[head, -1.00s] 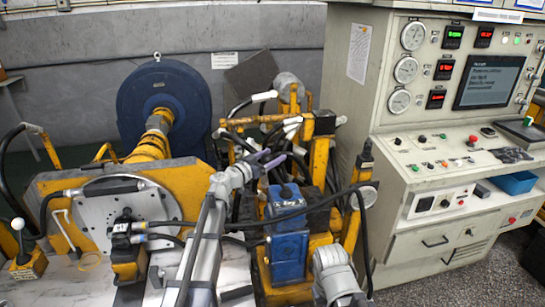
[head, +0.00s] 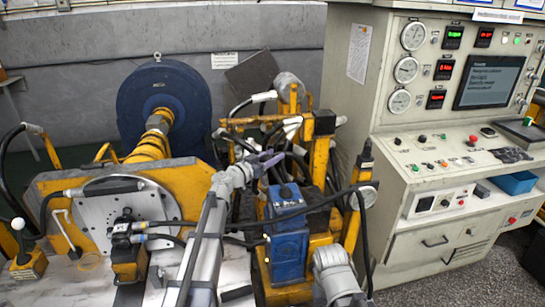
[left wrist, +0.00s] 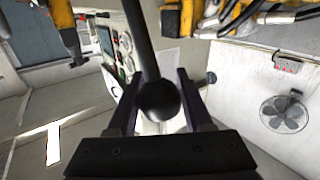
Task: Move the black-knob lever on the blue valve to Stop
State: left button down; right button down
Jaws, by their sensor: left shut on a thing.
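The blue valve (head: 288,245) stands upright in the middle of the head view, among yellow frames and black hoses. My left gripper (head: 272,160) is above and behind its top. In the left wrist view, the lever's black knob (left wrist: 160,100) sits between the two fingers of my left gripper (left wrist: 160,112), which is shut on it. The dark lever rod (left wrist: 143,45) runs from the knob to the top edge of that view. In the head view the knob is hard to tell apart from the gripper and hoses. My right gripper is not in view.
A grey control console (head: 440,150) with gauges and a screen stands at right. A dark blue round motor (head: 165,105) is behind at left. A white-knob lever (head: 18,224) is at far left. A black hose (head: 325,203) crosses over the valve. Hoses and yellow frames crowd the gripper.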

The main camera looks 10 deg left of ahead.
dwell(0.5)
pick_arm(q)
jog(key=w+d+m+g+y+p, duration=0.2)
jog(key=d+g+p, duration=0.1)
jog(key=d+p, duration=0.3)
jog(key=shift+w+d+r+y+p, duration=0.3)
jog(key=shift+w+r+y+p, duration=0.1)
jog(key=shift+p, duration=0.75)
jog(key=shift+c, duration=1.7)
grip_release()
jog(key=shift+f, duration=0.1)
